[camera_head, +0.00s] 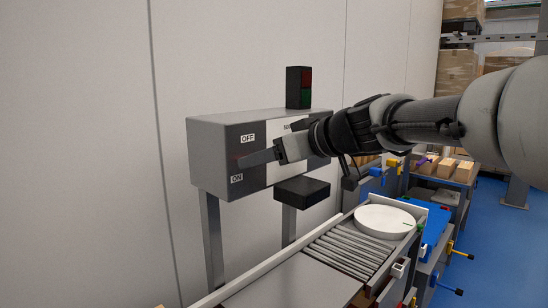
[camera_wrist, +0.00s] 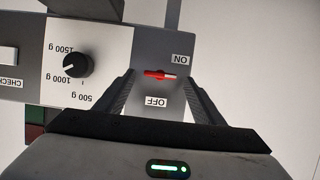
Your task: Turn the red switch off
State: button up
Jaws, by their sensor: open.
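The red switch (camera_wrist: 158,74) is a small red lever with a pale right end. It sits on the dark panel (camera_wrist: 167,45) of a grey control box (camera_head: 222,125). In the upside-down wrist view it lies between the ON label (camera_wrist: 181,59) and the OFF label (camera_wrist: 157,101); I cannot tell which way it is set. In the head view OFF is above and ON below, and only a speck of red shows by my fingers. My gripper (camera_wrist: 158,76) is open in front of the panel, one finger on each side of the switch; contact is unclear.
A dial (camera_wrist: 77,65) marked in grams is beside the dark panel. A black lamp unit (camera_head: 299,88) stands on the box. A roller conveyor (camera_head: 345,255) with a white round disc (camera_head: 385,220) runs below. The wall is close behind.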

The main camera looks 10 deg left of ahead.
jog(key=shift+w+a+f, duration=0.15)
jog(key=shift+a+f, duration=0.05)
jog(key=shift+a, duration=0.1)
jog(key=c, duration=1)
jog(key=shift+c, duration=0.2)
jog(key=shift+w+d+f+m+g+y+b, duration=0.2)
jog(key=shift+m+g+y+b, duration=0.7)
jog(key=shift+m, duration=1.35)
jog(key=shift+w+d+f+m+g+y+b, duration=0.1)
jog(key=shift+w+f+m+g+y+b, duration=0.35)
jog(key=shift+m+y, duration=1.25)
jog(key=shift+s+d+f+m+g+y+b, duration=0.1)
jog(key=shift+m+g+y+b, duration=0.6)
jog(key=shift+m, duration=2.05)
jog(key=shift+g, duration=0.25)
